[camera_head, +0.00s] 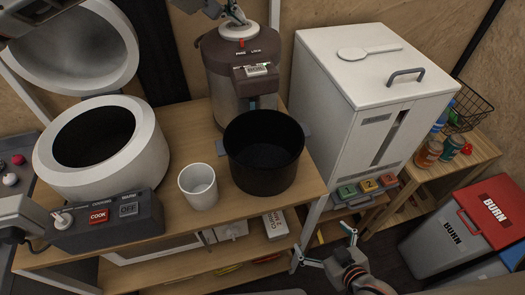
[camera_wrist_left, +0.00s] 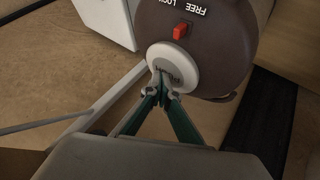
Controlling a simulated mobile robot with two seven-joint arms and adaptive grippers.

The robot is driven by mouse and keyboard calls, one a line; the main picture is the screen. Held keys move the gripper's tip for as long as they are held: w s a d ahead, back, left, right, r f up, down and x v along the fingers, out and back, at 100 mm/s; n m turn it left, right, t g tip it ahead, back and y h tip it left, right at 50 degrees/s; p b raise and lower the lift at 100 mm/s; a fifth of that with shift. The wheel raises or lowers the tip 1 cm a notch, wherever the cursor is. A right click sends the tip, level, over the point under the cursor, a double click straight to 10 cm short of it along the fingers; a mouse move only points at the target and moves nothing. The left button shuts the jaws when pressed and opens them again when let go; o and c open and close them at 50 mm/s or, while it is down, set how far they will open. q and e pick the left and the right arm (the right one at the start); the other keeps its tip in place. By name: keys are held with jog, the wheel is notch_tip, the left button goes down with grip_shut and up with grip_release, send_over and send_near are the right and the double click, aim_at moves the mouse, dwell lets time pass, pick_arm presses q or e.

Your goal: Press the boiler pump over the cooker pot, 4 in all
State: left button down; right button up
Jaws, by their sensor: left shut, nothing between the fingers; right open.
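The brown boiler (camera_head: 220,68) stands at the back of the wooden table, with its white pump button (camera_head: 237,32) on top. In the left wrist view the round pump button (camera_wrist_left: 172,66) carries lettering. My left gripper (camera_wrist_left: 162,73) is shut and empty, its fingertips at the button; whether they press it down I cannot tell. It also shows at the top of the head view (camera_head: 236,14). The black cooker pot (camera_head: 264,165) stands in front of the boiler, below its spout. Its inside is dark, and I see no clear water level. My right gripper (camera_head: 326,245) is open and empty at the bottom.
A white cooker (camera_head: 145,160) with its lid (camera_head: 75,45) raised stands left, its control box (camera_head: 110,225) in front. A white cup (camera_head: 198,186) stands beside the pot. A red free/lock switch (camera_wrist_left: 180,31) is near the button. A white cabinet (camera_head: 340,90) and bins (camera_head: 455,235) are right.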

aim_at(237, 27)
pick_arm(q)
jog(key=shift+s+f+g, duration=0.2)
jog(key=shift+f+g, duration=0.1)
jog(key=shift+f, duration=0.35)
pick_arm(e)
jog(key=shift+r, duration=0.2)
pick_arm(q)
jog(key=shift+r+p, duration=0.45)
jog(key=shift+r, duration=0.05)
jog(key=shift+w+r+p, duration=0.15)
jog(key=shift+r+p, duration=0.75)
jog(key=shift+r, duration=0.55)
jog(key=shift+w+r+p, duration=0.1)
jog(key=shift+r+p, duration=0.75)
jog(key=shift+r, duration=0.6)
pick_arm(e)
jog(key=r, duration=0.4)
jog(key=shift+w+r, duration=0.1)
jog(key=shift+w, duration=0.15)
grip_shut()
